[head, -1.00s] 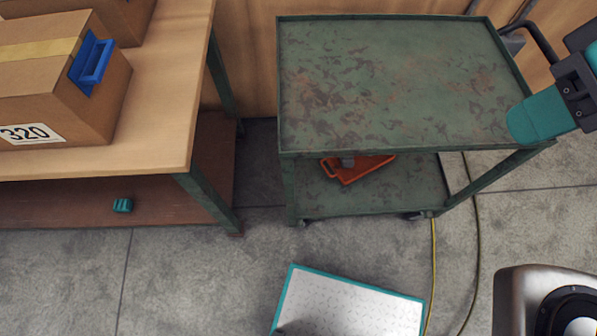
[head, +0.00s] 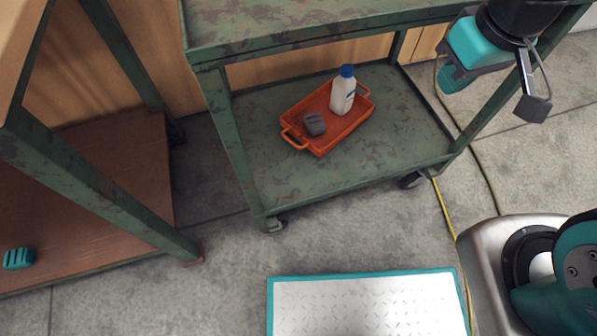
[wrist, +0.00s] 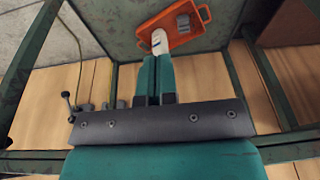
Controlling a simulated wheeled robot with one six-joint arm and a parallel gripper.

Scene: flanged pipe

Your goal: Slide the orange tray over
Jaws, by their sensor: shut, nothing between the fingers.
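The orange tray (head: 318,146) lies on the lower shelf of the green cart, with a handle at each end. A white bottle with a blue cap (head: 343,92) stands in it, towards the right. A dark grey block (head: 314,124) lies in its left part. In the wrist view the tray (wrist: 203,39), the bottle (wrist: 159,42) and the grey block (wrist: 184,24) show beyond my fingertips. My gripper (wrist: 155,60) has its two teal fingers together and empty. In the head view my gripper (head: 455,80) is by the cart's right side, apart from the tray.
The cart's lower shelf (head: 270,180) has bare room around the tray, under the top shelf (head: 300,35) and between the legs. A wooden table (head: 90,185) with a teal block (head: 18,258) on its lower shelf stands left. Cables (head: 440,205) run along the floor at right.

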